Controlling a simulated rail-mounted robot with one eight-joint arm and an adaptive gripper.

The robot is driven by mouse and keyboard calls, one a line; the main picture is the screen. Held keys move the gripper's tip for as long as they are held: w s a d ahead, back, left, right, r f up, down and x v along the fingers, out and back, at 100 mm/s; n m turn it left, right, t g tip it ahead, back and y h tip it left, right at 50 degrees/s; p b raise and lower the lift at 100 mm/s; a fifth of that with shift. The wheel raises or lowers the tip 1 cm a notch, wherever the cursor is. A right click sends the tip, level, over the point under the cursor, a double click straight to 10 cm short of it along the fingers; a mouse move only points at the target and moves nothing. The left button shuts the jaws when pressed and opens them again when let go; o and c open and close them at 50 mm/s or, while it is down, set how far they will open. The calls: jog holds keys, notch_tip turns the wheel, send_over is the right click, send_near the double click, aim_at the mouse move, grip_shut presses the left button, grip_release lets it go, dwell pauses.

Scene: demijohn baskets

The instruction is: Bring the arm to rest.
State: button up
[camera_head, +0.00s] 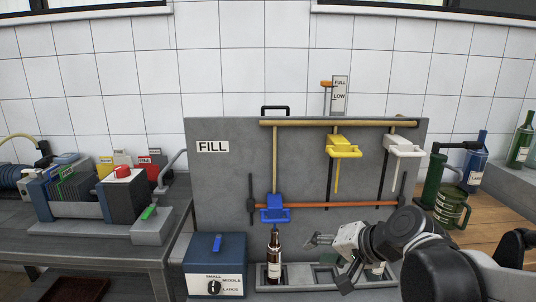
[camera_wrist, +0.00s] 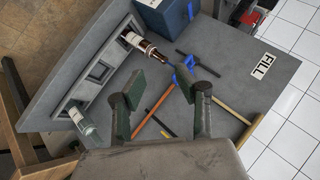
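My gripper (camera_head: 328,262) is in front of the right half of the grey FILL station, low over its row of sockets. In the wrist view the two fingers of my gripper (camera_wrist: 168,90) stand wide apart with nothing between them. A brown bottle (camera_head: 274,260) stands upright in the left socket, below the blue valve (camera_head: 274,209). It also shows beyond the fingers in the wrist view (camera_wrist: 141,46), apart from them. A second, pale green bottle with a white label (camera_wrist: 83,119) stands in another socket; my gripper and arm hide most of it in the head view.
The grey panel (camera_head: 225,190) carries yellow (camera_head: 343,147) and white (camera_head: 404,148) valves and an orange bar. A blue box (camera_head: 213,267) with a dial stands left of the sockets. A green mug (camera_head: 450,209) and bottles stand at right. The left bench holds several devices.

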jog(key=s+d+r+n+h+p, duration=0.2)
jog(key=s+d+h, duration=0.1)
jog(key=s, duration=0.4)
jog(key=s+d+r+n+h+p, duration=0.2)
jog(key=s+d, duration=0.3)
jog(key=s, duration=0.3)
jog(key=shift+n+g+h, duration=0.3)
jog(key=shift+n+h, duration=0.1)
jog(key=shift+h, duration=0.2)
